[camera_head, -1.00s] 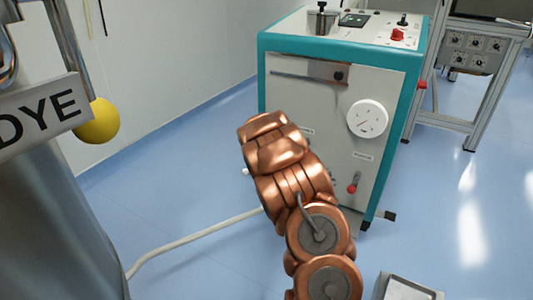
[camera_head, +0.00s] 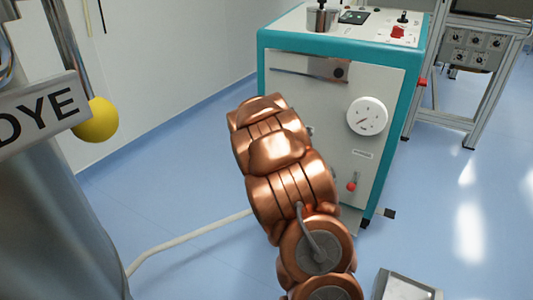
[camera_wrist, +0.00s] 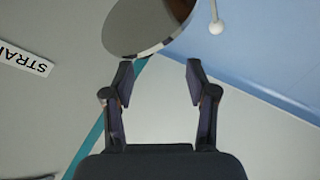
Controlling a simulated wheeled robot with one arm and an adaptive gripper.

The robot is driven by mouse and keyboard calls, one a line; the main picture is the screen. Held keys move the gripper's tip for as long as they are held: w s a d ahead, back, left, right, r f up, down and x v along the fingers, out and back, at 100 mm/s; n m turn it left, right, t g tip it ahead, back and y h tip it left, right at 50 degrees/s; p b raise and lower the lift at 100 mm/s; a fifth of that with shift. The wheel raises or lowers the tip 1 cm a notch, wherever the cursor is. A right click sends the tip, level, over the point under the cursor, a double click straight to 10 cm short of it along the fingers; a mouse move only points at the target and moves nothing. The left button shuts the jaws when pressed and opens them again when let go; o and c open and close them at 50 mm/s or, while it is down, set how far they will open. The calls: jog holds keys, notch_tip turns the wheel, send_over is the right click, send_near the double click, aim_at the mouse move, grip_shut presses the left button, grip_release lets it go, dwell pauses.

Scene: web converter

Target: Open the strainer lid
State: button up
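A round, shiny, mirror-like disc (camera_wrist: 135,28) shows at the top of the wrist view, cut by the frame edge; it may be the strainer lid. A white label (camera_wrist: 25,60) with letters reading "STRA" and part of another is at the left of that view. My gripper (camera_wrist: 159,72) is open and empty, its two fingers spread, with the disc just beyond the fingertips. I cannot tell the exact gap between them. In the head view my gripper is hidden behind my copper arm, and I cannot make out the disc there.
A teal-edged machine cabinet (camera_head: 385,75) stands behind my arm, with a white dial (camera_head: 367,116) and a red knob (camera_head: 351,187) on its front. A white ball knob (camera_wrist: 216,27) is right of the disc. A hose (camera_head: 190,237) crosses the blue floor.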

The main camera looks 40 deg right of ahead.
jog(key=shift+v, duration=2.3)
jog(key=shift+s+f, duration=0.1)
jog(key=shift+f, duration=0.05)
jog(key=c, duration=0.3)
jog(key=shift+d+r+m+p, duration=0.15)
jog(key=shift+r+m+p, duration=0.15)
jog(key=shift+m, duration=0.1)
jog(key=shift+c, duration=0.9)
jog(key=m+p, duration=0.1)
jog(key=s+d+r+m+y+p, duration=0.1)
jog(key=m, duration=0.1)
jog(key=shift+d+r+g, duration=0.25)
jog(key=shift+r+g, duration=0.05)
grip_shut()
jog(key=s+d+r+m+y+p, duration=0.2)
jog(key=s+d+m+y+p, duration=0.3)
jog(key=s+m, duration=0.4)
jog(key=w+d+f+h+b, duration=0.1)
jog(key=w+f+b, duration=0.2)
jog(key=w+f, duration=0.5)
jog(key=shift+w+d+m+g+h+b, duration=0.3)
jog(key=shift+w+m+g+b, duration=0.1)
jog(key=shift+w, duration=0.75)
